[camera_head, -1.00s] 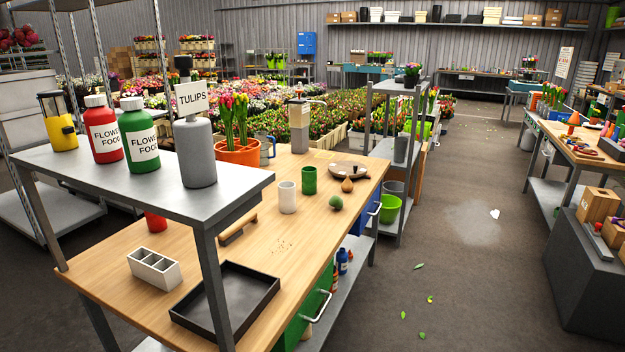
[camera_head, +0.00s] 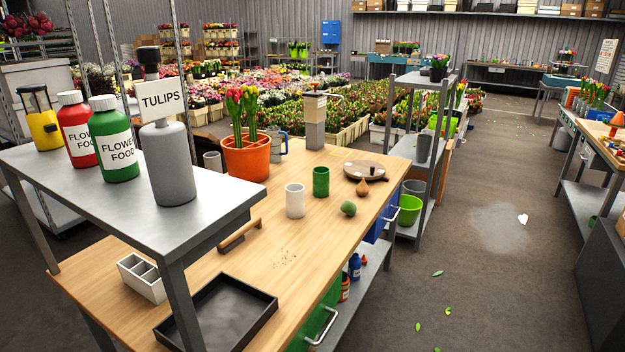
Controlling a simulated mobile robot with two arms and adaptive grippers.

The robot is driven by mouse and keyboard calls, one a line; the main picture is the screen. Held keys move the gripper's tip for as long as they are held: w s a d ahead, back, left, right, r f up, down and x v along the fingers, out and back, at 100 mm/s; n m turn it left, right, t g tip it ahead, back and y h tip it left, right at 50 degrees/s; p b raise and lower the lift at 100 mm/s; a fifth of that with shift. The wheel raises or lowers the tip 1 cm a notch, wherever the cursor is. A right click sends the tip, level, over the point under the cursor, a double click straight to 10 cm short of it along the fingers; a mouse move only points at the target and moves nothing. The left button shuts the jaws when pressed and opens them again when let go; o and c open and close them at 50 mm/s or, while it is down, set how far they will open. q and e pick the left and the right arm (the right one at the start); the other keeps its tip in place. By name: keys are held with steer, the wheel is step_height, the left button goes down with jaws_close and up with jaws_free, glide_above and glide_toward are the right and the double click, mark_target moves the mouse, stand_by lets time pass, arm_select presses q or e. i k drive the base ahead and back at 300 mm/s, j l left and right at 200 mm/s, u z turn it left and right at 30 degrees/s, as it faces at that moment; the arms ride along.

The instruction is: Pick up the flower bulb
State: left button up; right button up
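A brown, teardrop-shaped flower bulb (camera_head: 362,187) stands on the wooden workbench (camera_head: 262,262), towards its right edge. It is just in front of a round wooden board (camera_head: 365,171) and behind a green ball (camera_head: 348,208). A green cup (camera_head: 321,181) and a white cup (camera_head: 295,202) stand to its left. The bulb is in plain sight and nothing touches it. Neither of my grippers shows in the head view.
A grey shelf (camera_head: 100,192) with a red bottle, a green bottle and a grey "TULIPS" sign bottle stands over the bench's left side. A black tray (camera_head: 262,303) lies at the front. A shelf rack (camera_head: 440,120) stands behind. Open floor (camera_head: 490,280) lies to the right.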

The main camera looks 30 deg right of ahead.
mark_target(362, 189)
steer(key=i+l+u, duration=0.1)
steer(key=l, duration=0.3)
steer(key=i+l, duration=0.2)
steer(key=l, duration=0.15)
steer(key=i+l+u, duration=0.15)
steer(key=l, duration=0.25)
steer(key=i+l+u, duration=0.1)
steer(key=l, duration=0.3)
steer(key=i+l+u, duration=0.1)
steer(key=l, duration=0.3)
steer(key=i+l, duration=0.1)
steer(key=l, duration=0.35)
steer(key=u, duration=0.05)
